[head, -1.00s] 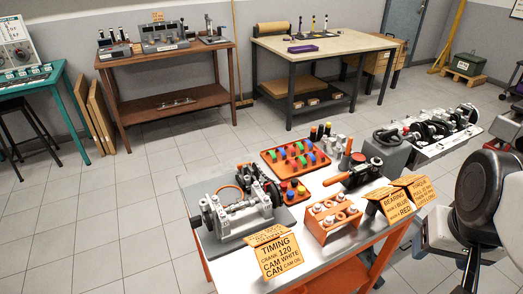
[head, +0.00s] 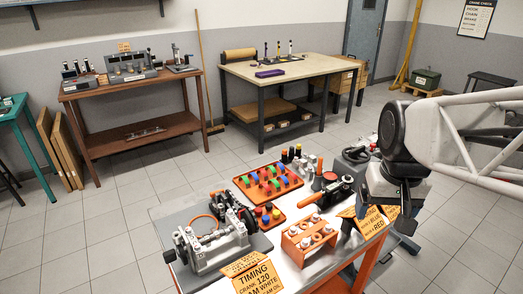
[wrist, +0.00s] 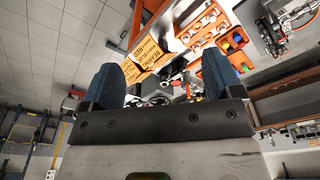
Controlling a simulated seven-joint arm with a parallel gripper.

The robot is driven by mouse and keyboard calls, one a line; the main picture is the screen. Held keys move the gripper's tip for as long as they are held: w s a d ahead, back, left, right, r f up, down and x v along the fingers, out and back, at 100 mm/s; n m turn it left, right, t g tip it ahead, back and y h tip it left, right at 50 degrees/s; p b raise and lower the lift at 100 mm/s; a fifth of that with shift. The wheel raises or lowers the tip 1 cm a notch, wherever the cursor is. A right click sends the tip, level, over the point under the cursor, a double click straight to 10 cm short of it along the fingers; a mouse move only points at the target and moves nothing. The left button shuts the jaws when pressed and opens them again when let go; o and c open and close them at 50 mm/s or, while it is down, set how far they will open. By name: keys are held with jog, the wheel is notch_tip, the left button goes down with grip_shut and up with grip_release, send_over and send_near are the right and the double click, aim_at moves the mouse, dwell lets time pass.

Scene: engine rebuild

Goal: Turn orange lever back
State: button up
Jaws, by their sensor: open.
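A dark tool (head: 340,188) with a thin red-orange handle end lies at the right of the white-topped work table (head: 285,262). An orange-red piece stands just behind it. My gripper (wrist: 160,78) is open and empty in the wrist view, its two blue pads wide apart. In the head view my arm comes in from the right, and its dark end (head: 405,195) hangs by the table's right edge, right of the dark tool and apart from it.
Yellow signs (head: 368,220) stand close below my arm's end. An orange rack (head: 310,240), an engine block (head: 212,243) and an orange tray (head: 267,181) crowd the table. A handwheel (head: 356,155) is behind the tool. Open floor lies right of the table.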

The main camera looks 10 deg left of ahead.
jog(key=w+a+n+g, duration=0.2)
jog(key=w+a, duration=0.7)
jog(key=w, duration=0.4)
jog(key=n+g+h, duration=0.3)
jog(key=n, duration=0.1)
send_near(217, 191)
jog(key=f, duration=0.1)
jog(key=shift+s+d+f, duration=0.15)
jog(key=shift+s+d, duration=0.05)
jog(key=shift+s, duration=0.05)
jog(key=shift+s+f, duration=0.1)
jog(key=shift+f, duration=0.1)
jog(key=shift+x, duration=3.75)
jog(key=shift+c, duration=0.3)
